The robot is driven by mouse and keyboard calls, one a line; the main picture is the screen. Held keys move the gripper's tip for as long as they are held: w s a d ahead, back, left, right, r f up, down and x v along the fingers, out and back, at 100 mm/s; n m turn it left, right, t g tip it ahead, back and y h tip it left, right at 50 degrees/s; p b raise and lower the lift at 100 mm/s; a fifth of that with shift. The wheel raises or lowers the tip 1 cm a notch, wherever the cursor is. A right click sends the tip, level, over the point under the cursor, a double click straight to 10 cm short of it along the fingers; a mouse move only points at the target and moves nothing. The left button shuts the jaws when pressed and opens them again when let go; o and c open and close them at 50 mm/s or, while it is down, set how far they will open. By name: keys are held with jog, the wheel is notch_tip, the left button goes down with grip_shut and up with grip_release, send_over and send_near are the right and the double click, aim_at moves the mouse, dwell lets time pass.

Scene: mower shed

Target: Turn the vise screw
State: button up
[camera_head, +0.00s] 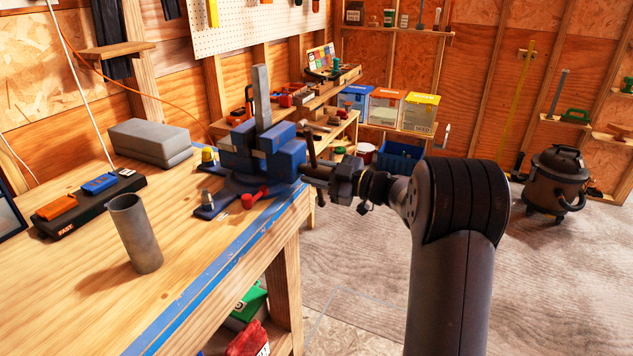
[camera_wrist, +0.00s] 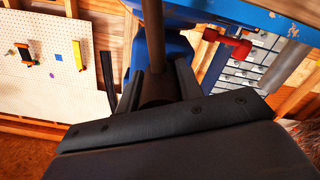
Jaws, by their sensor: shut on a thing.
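The blue vise (camera_head: 285,158) is mounted at the edge of the wooden workbench (camera_head: 190,262), with a grey bar (camera_head: 262,95) standing upright in its jaws. The vise's dark handle bar (camera_head: 311,150) stands close to upright on its right side. My gripper (camera_head: 322,173) reaches in from the right at the vise's screw end. In the wrist view my gripper (camera_wrist: 158,88) is shut on the brown screw head (camera_wrist: 158,92), with the handle bar (camera_wrist: 153,35) running up from it between the fingers. The blue vise body (camera_wrist: 180,55) shows behind. The screw's thread is hidden.
A red-knobbed lever (camera_head: 254,198) is at the vise base. A grey tube (camera_head: 135,232), a black charger (camera_head: 88,203) and grey blocks (camera_head: 150,142) are on the bench. A shop vacuum (camera_head: 557,180) stands at the right back. The floor right of the bench is clear.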

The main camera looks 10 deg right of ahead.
jog(key=n+b, duration=0.5)
jog(key=n, duration=0.1)
jog(key=shift+n, duration=0.3)
jog(key=n+b, duration=0.5)
jog(key=n, duration=0.1)
jog(key=shift+w, duration=0.1)
jog(key=n+b, duration=0.4)
jog(key=n, duration=0.1)
jog(key=shift+a+r+b, duration=0.1)
jog(key=shift+r+b, duration=0.05)
jog(key=shift+b, duration=0.15)
jog(key=shift+r+n+b, duration=0.15)
jog(key=shift+n+b, duration=0.9)
jog(key=shift+n, duration=0.65)
jog(key=shift+n+b, duration=0.45)
jog(key=shift+n, duration=0.25)
jog(key=o, duration=0.7)
jog(key=shift+a, duration=0.15)
jog(key=shift+o, duration=1.4)
jog(key=shift+d, duration=0.2)
